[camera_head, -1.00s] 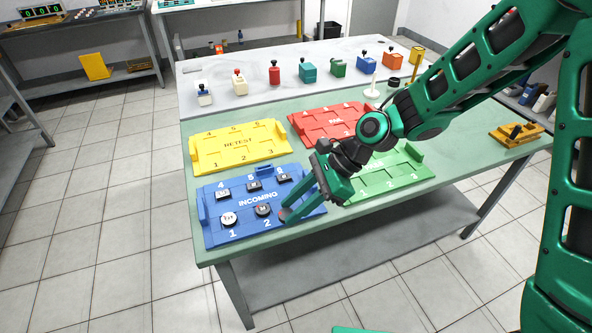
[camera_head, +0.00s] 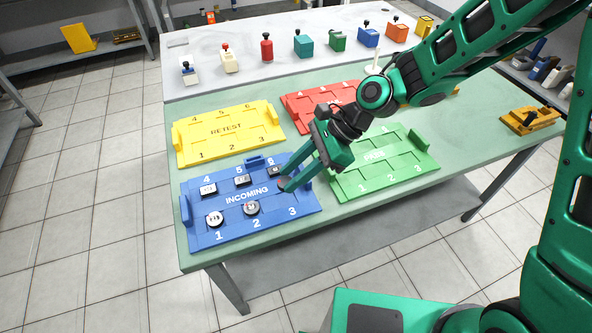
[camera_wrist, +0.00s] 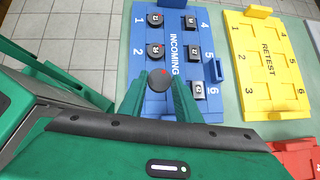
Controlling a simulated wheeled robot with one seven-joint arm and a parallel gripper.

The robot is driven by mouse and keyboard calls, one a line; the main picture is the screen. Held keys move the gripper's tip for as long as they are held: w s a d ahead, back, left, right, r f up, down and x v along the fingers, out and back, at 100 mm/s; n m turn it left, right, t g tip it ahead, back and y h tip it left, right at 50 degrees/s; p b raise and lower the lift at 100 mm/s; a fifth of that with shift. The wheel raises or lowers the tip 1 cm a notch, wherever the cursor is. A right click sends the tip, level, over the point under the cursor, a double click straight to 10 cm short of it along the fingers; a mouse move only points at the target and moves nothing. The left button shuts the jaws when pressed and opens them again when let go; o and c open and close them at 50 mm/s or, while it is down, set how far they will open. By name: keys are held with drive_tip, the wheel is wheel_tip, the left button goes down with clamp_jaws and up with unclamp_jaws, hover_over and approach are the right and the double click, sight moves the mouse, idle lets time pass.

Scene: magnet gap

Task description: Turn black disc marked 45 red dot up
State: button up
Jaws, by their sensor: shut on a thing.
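My gripper (camera_wrist: 159,90) is shut on a dark round disc (camera_wrist: 160,82), held between its fingertips. A small red dot shows on the disc's edge, toward the incoming board, in the wrist view. I cannot read a number on this disc. The blue incoming board (camera_head: 200,238) lies below. In the head view my gripper (camera_head: 284,184) is over its right side, near slots 3 and 6, and the held disc is mostly hidden by the fingers. The disc looks larger than those on the board, so it appears raised.
Round discs lie at slot 1 (camera_head: 215,218) and slot 2 (camera_head: 251,207). Blocky dark pieces lie at slots 4 (camera_head: 208,189), 5 (camera_head: 243,179) and 6 (camera_head: 276,170). The yellow retest board (camera_head: 205,153), red board (camera_head: 297,116) and green board (camera_head: 410,180) stand close by.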

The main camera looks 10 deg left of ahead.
drive_tip(key=shift+f, duration=2.75)
drive_tip(key=shift+f, duration=0.15)
drive_tip(key=o, duration=1.2)
drive_tip(key=shift+c, duration=0.2)
drive_tip(key=shift+c, duration=0.6)
drive_tip(key=c, duration=0.4)
drive_tip(key=shift+r, duration=2.25)
